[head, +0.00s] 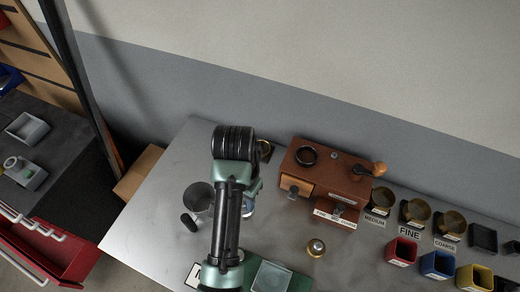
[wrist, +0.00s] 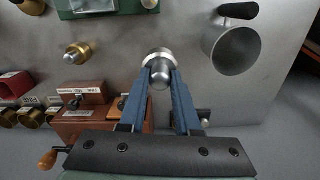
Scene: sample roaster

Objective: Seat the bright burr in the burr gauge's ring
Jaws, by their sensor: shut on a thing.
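My gripper (wrist: 160,75) is shut on the bright burr (wrist: 158,56), a silvery round piece with a domed part between the blue fingertips. In the head view my arm largely hides the gripper and burr. A brass burr-like piece (head: 316,248) stands on the table, apart from my gripper.
A brown wooden grinder box (head: 328,178) with a black ring on top and a crank stands behind. A grey metal cup (wrist: 232,48) stands left of my arm in the head view. Brass cups (head: 415,212) and coloured bins (head: 438,264) line the right.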

